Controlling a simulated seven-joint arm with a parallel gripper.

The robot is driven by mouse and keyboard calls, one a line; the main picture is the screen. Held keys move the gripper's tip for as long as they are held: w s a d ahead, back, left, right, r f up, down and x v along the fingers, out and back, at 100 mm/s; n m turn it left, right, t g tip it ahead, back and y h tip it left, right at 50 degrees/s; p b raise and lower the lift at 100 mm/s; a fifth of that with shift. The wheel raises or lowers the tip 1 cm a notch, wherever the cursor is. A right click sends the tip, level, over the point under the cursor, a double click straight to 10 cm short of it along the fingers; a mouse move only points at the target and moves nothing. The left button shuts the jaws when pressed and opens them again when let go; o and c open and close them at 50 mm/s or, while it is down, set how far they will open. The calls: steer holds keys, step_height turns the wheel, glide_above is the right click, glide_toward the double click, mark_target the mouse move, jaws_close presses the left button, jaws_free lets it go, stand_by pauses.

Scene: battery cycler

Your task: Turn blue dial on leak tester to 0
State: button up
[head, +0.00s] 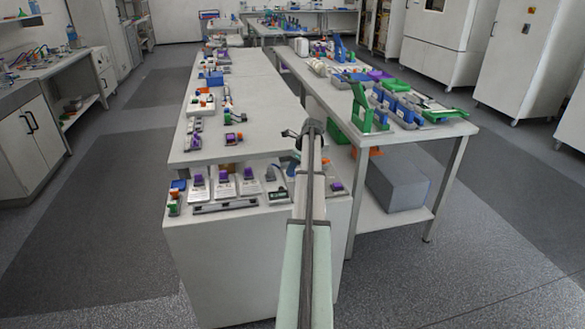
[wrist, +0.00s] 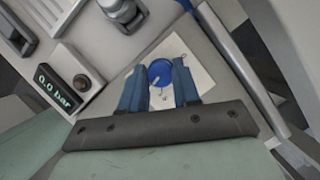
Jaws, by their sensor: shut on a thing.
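The blue dial (wrist: 160,72) sits on a pale label plate (wrist: 196,76) in the wrist view. A small pale pointer mark shows on it; the scale print is too small to read. My gripper (wrist: 161,85) has its two blue fingers on either side of the dial, shut on it. The leak tester's dark display (wrist: 55,88) reads "0.0 bar" in green, with a round dark knob (wrist: 84,83) beside it. In the head view my arm covers the dial and gripper; a small display unit (head: 278,196) shows just left of the arm.
In the wrist view a grey metal fitting (wrist: 124,12) stands near the top, and a raised rail (wrist: 240,60) runs along the right.

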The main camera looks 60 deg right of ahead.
steer(key=shift+c, duration=0.5)
steer(key=shift+n, duration=0.3)
steer(key=n, duration=0.1)
steer(key=n+y, duration=0.1)
steer(key=n, duration=0.1)
steer(key=shift+w+d, duration=0.1)
steer(key=shift+d, duration=0.1)
steer(key=n+g+y, duration=0.1)
steer(key=n, duration=0.3)
steer(key=shift+w+y, duration=0.1)
steer(key=shift+y, duration=0.3)
steer(key=n+g, duration=0.1)
steer(key=n, duration=0.1)
steer(key=n+g, duration=0.1)
steer(key=n, duration=0.2)
steer(key=shift+y, duration=0.3)
steer(key=shift+w+n+g, duration=0.1)
steer(key=shift+n+g, duration=0.7)
steer(key=shift+n, duration=1.1)
